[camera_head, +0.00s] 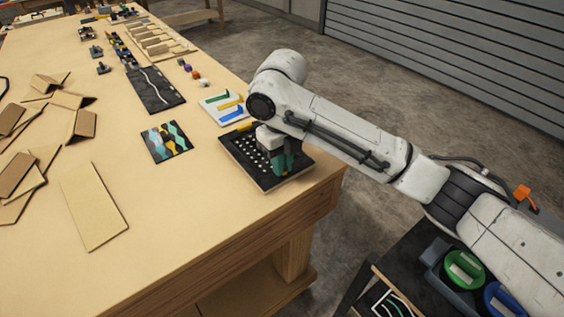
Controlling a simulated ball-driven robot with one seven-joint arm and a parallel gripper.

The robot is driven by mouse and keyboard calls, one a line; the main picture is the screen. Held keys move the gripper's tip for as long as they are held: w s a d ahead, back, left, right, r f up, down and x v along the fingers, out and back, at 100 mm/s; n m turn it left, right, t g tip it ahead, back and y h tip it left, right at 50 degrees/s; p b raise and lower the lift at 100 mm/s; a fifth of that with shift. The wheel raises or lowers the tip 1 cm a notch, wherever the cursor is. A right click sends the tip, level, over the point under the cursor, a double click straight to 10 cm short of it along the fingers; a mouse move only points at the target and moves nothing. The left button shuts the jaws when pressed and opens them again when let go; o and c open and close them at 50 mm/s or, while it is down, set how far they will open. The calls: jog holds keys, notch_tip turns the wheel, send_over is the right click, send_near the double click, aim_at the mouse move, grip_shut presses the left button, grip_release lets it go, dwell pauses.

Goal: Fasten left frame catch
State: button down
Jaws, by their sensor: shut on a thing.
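The console (295,182) is a dark square panel with a pale wooden edge and rows of white dots. It lies near the table's right front corner. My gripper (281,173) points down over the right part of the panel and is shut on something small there. The fingers, dark and teal, hide what they hold. The left frame catch cannot be made out at this size. A small yellow piece (245,127) shows at the panel's far edge, partly behind my arm.
A white board with coloured strips (224,108) lies just beyond the console. A patterned tile (167,142) and a flat cardboard piece (93,205) lie to the left. The table's front edge (240,250) is close to the console. Bare tabletop lies between the cardboard and console.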

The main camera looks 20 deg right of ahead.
dwell(0.3)
jog(key=c, duration=1.1)
grip_release()
jog(key=shift+c, duration=0.2)
notch_tip(320, 180, up, 11)
jog(key=shift+f, duration=0.15)
